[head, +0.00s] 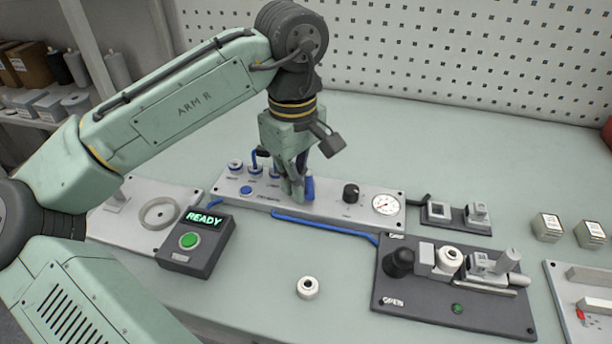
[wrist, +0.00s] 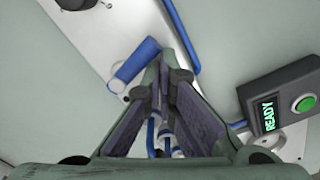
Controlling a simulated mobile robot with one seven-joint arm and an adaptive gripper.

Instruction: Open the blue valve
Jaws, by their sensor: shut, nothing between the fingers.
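The blue valve (head: 309,188) stands on the white panel (head: 330,207), just right of my fingertips in the head view and partly hidden by them. In the wrist view its blue handle (wrist: 137,58) lies slanted, close to the left fingertip; I cannot tell if they touch. My gripper (head: 292,196) points down at the panel with its fingers shut and nothing between them. Its fingertips meet at the middle of the wrist view (wrist: 164,62).
The panel also carries a black knob (head: 351,194), a gauge (head: 386,205) and blue-ringed fittings. A READY box (head: 196,247) stands at front left. A blue hose (head: 325,229) runs to a dark fixture (head: 453,292). A white ring part (head: 308,287) lies on the bench.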

